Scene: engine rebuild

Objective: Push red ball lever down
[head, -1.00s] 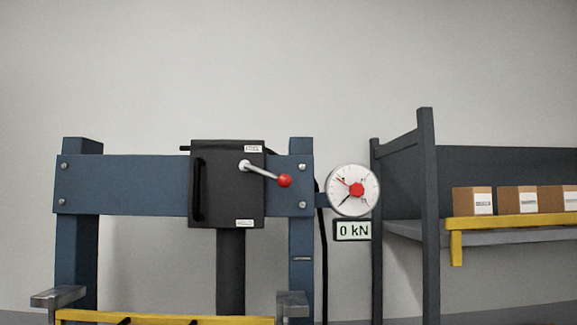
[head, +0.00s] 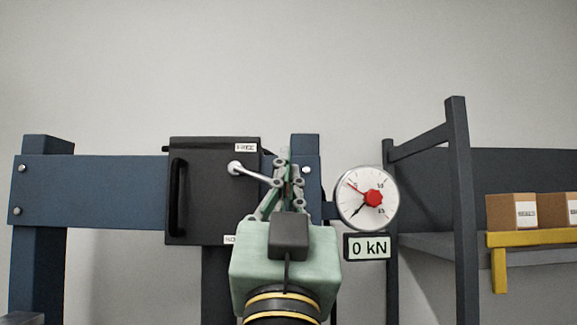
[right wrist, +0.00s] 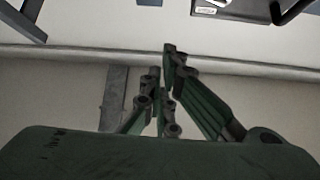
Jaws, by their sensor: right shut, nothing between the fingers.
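The lever's silver rod (head: 254,175) runs from its pivot on the black box (head: 205,205) down to the right. Its red ball end is hidden behind my right gripper (head: 287,160) in the head view. My right gripper is raised in front of the press, its narrow fingers pointing up and brought together, with nothing held. Its fingers (right wrist: 163,70) also show in the right wrist view. I cannot tell whether they touch the ball or lever. My left gripper is not in view.
A round gauge (head: 366,198) with a red hub and a "0 kN" display (head: 369,247) sit just right of my gripper. The blue press beam (head: 90,190) spans the left. A dark rack (head: 463,200) with boxes (head: 512,211) stands at the right.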

